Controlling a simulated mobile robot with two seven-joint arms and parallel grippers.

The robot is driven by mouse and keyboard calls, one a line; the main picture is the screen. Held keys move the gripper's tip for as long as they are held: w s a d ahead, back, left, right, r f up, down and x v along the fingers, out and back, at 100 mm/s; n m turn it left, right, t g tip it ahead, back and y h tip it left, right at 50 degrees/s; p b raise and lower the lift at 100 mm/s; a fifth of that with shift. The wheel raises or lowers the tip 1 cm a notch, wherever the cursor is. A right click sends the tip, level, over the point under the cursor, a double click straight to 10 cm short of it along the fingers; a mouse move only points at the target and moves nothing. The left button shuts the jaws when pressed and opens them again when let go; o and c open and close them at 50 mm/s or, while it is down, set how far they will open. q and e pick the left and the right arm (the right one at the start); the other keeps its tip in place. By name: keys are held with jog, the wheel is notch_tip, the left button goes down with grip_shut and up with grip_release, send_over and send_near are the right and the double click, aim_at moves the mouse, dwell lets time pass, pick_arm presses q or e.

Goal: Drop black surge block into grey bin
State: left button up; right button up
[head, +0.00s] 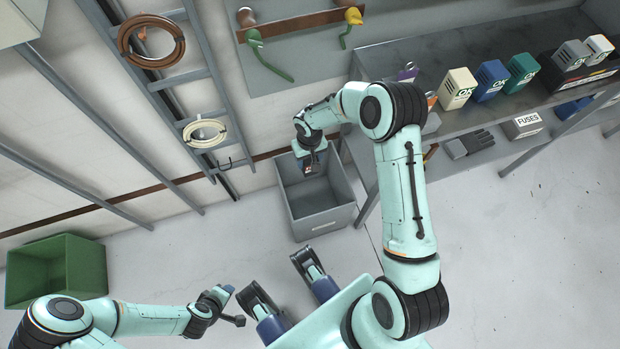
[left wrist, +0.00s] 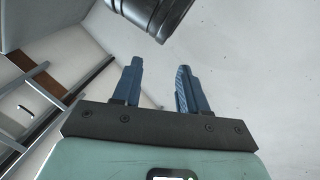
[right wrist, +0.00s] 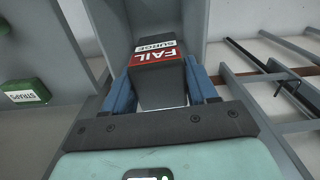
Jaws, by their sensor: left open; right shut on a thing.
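The black surge block (right wrist: 160,90) has a red and white label reading FAIL and SURGE. My right gripper (head: 309,163) is shut on it, with a blue finger on each side in the right wrist view. In the head view the block (head: 307,169) shows small and partly hidden under the gripper. It hangs over the opening of the grey bin (head: 322,222), which stands on the floor and looks empty. I cannot tell its exact height against the rim. My left gripper (left wrist: 160,84) is open and empty, low at the left in the head view.
A green bin (head: 57,270) stands on the floor at the left. A grey shelf (head: 420,58) at the right holds several coloured blocks, a fuses box (head: 522,124) and gloves (head: 469,144). A wall ladder (head: 190,80) carries cable coils. The floor at the lower right is clear.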

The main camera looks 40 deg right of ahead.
pick_arm(q)
jog(key=w+a+f+b, duration=0.1)
jog(key=w+f+b, duration=0.2)
jog(key=f, duration=0.2)
jog(key=s+a+f+g+b, duration=0.1)
jog(key=s+f+b, duration=0.2)
jog(key=s+f, duration=0.2)
jog(key=shift+s+a+f+n+g+b, duration=0.3)
jog(key=shift+s+f+b, duration=0.1)
jog(key=shift+s, duration=0.55)
pick_arm(e)
jog(key=d+f, duration=0.3)
jog(key=f, duration=0.6)
jog(key=shift+w+d+f+m, duration=0.3)
jog(key=shift+w+m, duration=0.1)
jog(key=shift+w, duration=0.05)
jog(key=o, duration=1.2)
pick_arm(q)
jog(key=shift+d, duration=0.1)
